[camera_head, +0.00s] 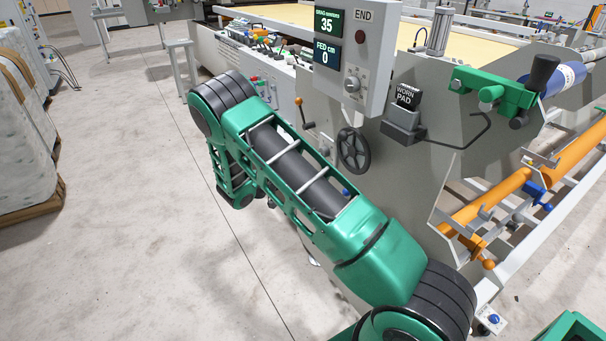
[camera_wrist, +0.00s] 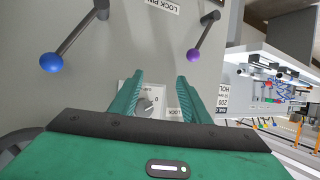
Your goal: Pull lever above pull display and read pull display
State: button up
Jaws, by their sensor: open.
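My gripper (camera_wrist: 160,92) is open and empty in the wrist view, its two green fingers apart over a grey panel. Between and beyond the fingers is a small white plate with a dial or knob (camera_wrist: 147,104) and a "0" mark, partly hidden. A blue-ball lever (camera_wrist: 72,40) is at upper left and a purple-ball lever (camera_wrist: 203,36) at upper right. I see no label reading "pull", so I cannot tell which lever or display is meant. In the head view, a control box shows a green display (camera_head: 328,22) reading 35 and a blue display (camera_head: 326,53) reading 0.
A black handwheel (camera_head: 353,150), an orange-tipped lever (camera_head: 299,102) and a "WORN PAD" holder (camera_head: 403,126) are on the machine's grey side. A green clamp (camera_head: 492,92) and orange rollers (camera_head: 560,165) are at right. Open floor (camera_head: 130,170) lies left of my arm.

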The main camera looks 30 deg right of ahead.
jog(key=w+a+f+t+h, duration=0.25)
jog(key=w+f+t, duration=0.2)
jog(key=f, duration=0.35)
jog(key=x, duration=0.9)
jog(key=shift+w+d+n+t, duration=0.2)
jog(key=shift+w+n+t, duration=0.05)
jog(key=shift+n+t, duration=0.15)
jog(key=shift+r+y, duration=0.15)
jog(key=shift+y, duration=0.1)
grip_shut()
